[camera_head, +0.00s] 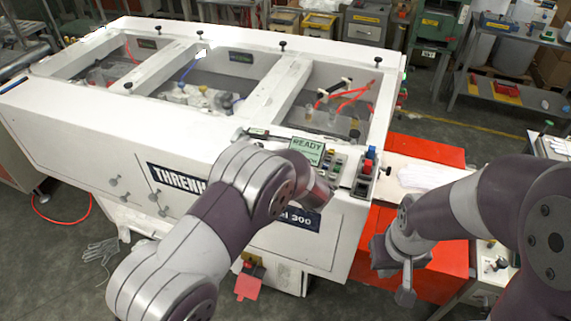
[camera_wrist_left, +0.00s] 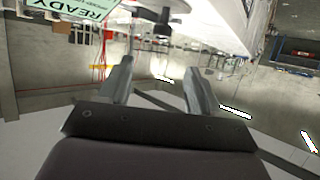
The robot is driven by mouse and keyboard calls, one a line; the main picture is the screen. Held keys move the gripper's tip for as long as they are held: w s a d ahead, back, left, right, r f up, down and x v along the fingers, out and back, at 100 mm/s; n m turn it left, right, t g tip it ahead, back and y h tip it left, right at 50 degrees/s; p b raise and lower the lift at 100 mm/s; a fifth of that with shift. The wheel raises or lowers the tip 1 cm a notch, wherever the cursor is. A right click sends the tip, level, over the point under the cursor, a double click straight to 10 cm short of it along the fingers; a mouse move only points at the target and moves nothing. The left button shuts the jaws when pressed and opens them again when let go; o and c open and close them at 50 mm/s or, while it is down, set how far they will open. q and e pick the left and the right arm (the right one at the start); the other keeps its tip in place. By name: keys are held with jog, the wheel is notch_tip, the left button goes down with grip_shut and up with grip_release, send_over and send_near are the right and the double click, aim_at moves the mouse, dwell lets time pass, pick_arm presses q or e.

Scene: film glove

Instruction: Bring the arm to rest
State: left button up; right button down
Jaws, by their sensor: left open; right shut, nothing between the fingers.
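My left arm (camera_head: 240,200) reaches in front of the white machine (camera_head: 70,110), its wrist close to the machine's control panel. The left gripper's fingers are hidden behind the arm in the head view. In the left wrist view my left gripper (camera_wrist_left: 158,80) shows two fingers spread apart with nothing between them. My right arm (camera_head: 450,210) is bent at the right. My right gripper (camera_head: 405,297) is shut and empty, pointing down over the red surface (camera_head: 372,245) beside the machine.
The control panel (camera_head: 335,165) has buttons and a green READY screen (camera_head: 308,150). White film or gloves (camera_head: 425,176) lie right of it. A grey glove (camera_head: 98,250) lies on the floor at left. A metal table (camera_head: 515,95) stands at back right, with open floor before it.

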pick_arm(q)
jog(key=s+d+f+m+g+h+b, duration=0.45)
jog(key=s+f+h, duration=0.35)
jog(key=f, duration=0.3)
jog(key=s+a+f+g+y+b, duration=0.1)
jog(key=s+a+f+g+b, duration=0.2)
jog(key=s+a+b, duration=0.4)
jog(key=s+a+f+m+g+b, duration=0.1)
jog(key=s+a+f+g+b, duration=0.2)
jog(key=s+a+b, duration=0.4)
jog(key=s+a, duration=0.5)
jog(key=s, duration=0.2)
jog(key=shift+s+y+b, duration=0.35)
jog(key=shift+s+y, duration=0.05)
pick_arm(e)
notch_tip(320, 180, down, 19)
jog(key=shift+w+a, duration=0.15)
jog(key=shift+w, duration=0.15)
pick_arm(q)
jog(key=shift+s+a, duration=0.1)
jog(key=shift+s, duration=0.05)
pick_arm(e)
jog(key=shift+s, duration=0.1)
